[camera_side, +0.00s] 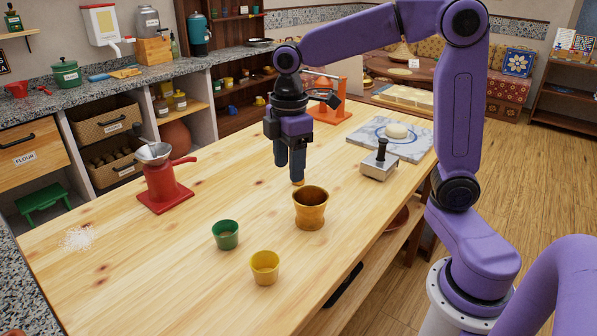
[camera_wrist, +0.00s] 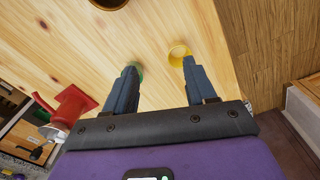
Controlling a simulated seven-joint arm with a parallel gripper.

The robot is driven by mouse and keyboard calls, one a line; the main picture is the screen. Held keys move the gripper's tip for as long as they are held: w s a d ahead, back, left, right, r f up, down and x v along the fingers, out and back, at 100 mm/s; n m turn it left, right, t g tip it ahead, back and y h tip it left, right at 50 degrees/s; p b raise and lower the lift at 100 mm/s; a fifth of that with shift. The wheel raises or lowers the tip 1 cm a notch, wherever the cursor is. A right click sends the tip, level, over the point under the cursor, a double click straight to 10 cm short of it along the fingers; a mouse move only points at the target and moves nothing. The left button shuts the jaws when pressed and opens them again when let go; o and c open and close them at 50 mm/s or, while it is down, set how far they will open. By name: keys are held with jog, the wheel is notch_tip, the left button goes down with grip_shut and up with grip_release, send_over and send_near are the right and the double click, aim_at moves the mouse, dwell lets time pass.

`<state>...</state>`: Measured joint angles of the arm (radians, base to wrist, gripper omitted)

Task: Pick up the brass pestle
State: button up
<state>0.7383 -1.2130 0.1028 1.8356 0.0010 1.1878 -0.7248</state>
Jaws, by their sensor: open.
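My gripper (camera_side: 289,174) points down above the wooden table, its two fingers apart. No pestle is clearly visible in either view.
A green cup (camera_side: 226,235) and a yellow cup (camera_side: 265,267) stand near the mortar. A red grinder (camera_side: 165,185) is at left. A metal block with a black handle (camera_side: 379,165) and a marble slab (camera_side: 400,138) are at right. White powder (camera_side: 77,238) lies at the left end.

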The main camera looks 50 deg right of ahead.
jog(key=w+d+r, duration=0.2)
jog(key=w+d, duration=0.7)
jog(key=w, duration=0.2)
jog(key=w+d+n, duration=0.1)
jog(key=w+d, duration=0.2)
jog(key=d, duration=0.5)
jog(key=w+d, duration=0.3)
jog(key=d, duration=0.5)
notch_tip(320, 180, down, 11)
jog(key=shift+s+a+r, duration=0.15)
jog(key=shift+w+f, duration=0.15)
jog(key=shift+f, duration=1.45)
jog(key=shift+w+f, duration=0.1)
jog(key=shift+f, duration=1.5)
jog(key=c, duration=1)
jog(key=shift+r, duration=0.1)
grip_shut()
